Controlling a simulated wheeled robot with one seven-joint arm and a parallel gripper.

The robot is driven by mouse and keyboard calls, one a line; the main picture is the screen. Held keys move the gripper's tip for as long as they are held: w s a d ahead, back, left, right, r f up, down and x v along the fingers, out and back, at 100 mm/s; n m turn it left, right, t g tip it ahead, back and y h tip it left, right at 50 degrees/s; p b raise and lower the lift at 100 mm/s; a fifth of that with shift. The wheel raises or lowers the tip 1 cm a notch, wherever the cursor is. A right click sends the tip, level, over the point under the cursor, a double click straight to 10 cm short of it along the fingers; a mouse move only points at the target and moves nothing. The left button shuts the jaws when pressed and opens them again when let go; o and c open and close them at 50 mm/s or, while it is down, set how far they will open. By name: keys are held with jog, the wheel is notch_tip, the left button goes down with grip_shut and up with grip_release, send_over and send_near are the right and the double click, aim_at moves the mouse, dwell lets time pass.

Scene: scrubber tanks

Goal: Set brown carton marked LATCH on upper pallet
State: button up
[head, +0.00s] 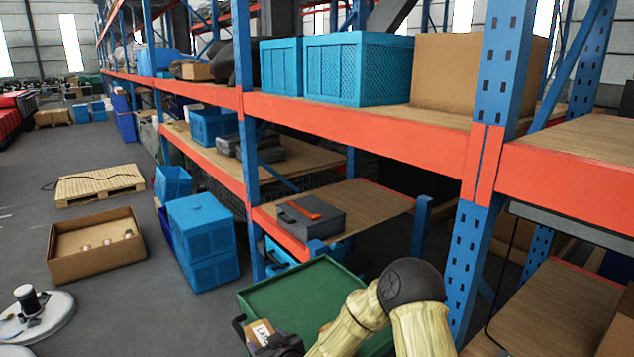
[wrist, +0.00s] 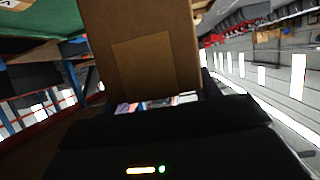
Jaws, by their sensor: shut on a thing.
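A brown carton (head: 261,331) with a white label starting "LA" is in my gripper (head: 267,343), low in the head view. The rest of the label is hidden. The dark jaws are shut on the carton, beside the near left edge of a green tray-like surface (head: 300,300). In the wrist view the carton (wrist: 185,55) fills the top middle, with a lighter tan patch on its face. One light wooden pallet (head: 98,185) lies low at the left with a dark cord on it; I cannot tell whether it is the upper one.
An open brown box (head: 95,245) and stacked blue crates (head: 202,243) stand on the floor at left. A blue and orange rack (head: 350,128) runs along the right. A grey case (head: 310,217) sits on its low shelf.

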jog(key=s+d+f+m+t+h, duration=0.15)
jog(key=d+f, duration=0.25)
jog(key=d, duration=0.5)
jog(key=s+d+f+m+h, duration=0.3)
jog(key=d, duration=0.7)
jog(key=s+d+f+m+t+h, duration=0.1)
jog(key=s+d+f+m+h, duration=0.2)
jog(key=d, duration=0.6)
notch_tip(320, 180, down, 10)
jog(key=w+b, duration=0.1)
jog(key=b, duration=0.9)
jog(key=shift+w+f+n, duration=0.15)
jog(key=shift+w+n, duration=0.1)
jog(key=shift+n, duration=0.2)
jog(key=s+f, duration=0.4)
jog(key=f, duration=0.1)
jog(key=shift+s+f, duration=0.2)
